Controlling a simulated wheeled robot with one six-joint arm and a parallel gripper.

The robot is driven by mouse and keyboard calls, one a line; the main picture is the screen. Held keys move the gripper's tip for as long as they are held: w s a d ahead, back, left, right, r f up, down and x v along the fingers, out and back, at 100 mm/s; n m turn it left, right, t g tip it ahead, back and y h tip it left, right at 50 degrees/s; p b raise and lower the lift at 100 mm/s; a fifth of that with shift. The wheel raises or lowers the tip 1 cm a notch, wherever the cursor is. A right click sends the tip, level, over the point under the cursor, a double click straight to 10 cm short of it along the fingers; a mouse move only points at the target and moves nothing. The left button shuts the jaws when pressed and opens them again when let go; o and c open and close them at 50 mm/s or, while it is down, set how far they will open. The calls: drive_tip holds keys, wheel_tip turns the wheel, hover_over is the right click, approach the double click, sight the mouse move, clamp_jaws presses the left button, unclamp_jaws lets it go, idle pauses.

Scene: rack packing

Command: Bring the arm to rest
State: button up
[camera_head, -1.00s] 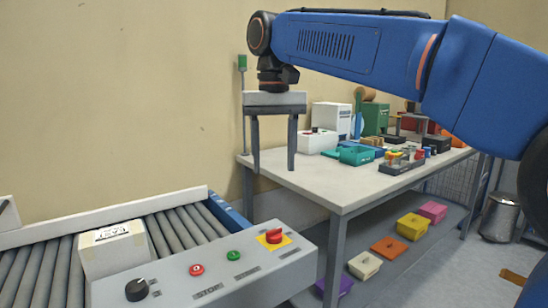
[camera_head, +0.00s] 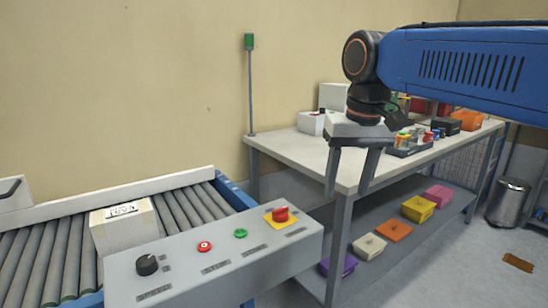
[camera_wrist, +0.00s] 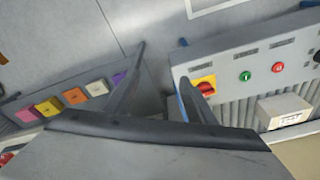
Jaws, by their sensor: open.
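My gripper (camera_head: 351,172) is open and empty in the head view. It hangs in front of the near corner of the workbench (camera_head: 300,149), fingers pointing down. My blue arm reaches in from the right of the head view and hides part of the bench top.
A conveyor (camera_head: 180,208) carries a white box (camera_head: 123,226) at the left. Its control panel (camera_head: 215,265) has a knob and buttons. A trash can (camera_head: 508,203) stands at the right.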

drive_tip(key=s+d+f+t, duration=0.1)
drive_tip(key=s+d+f, duration=0.3)
drive_tip(key=f, duration=0.3)
drive_tip(key=s+d+f+m+t, duration=0.1)
drive_tip(key=s+d+f, duration=0.4)
drive_tip(key=f, duration=0.3)
drive_tip(key=s+d+f+t, duration=0.1)
drive_tip(key=s+d+f, duration=0.3)
drive_tip(key=s+f, duration=0.2)
drive_tip(key=shift+s+d+f+h, duration=0.2)
drive_tip(key=shift+d+f+h, duration=0.1)
drive_tip(key=shift+f, duration=0.5)
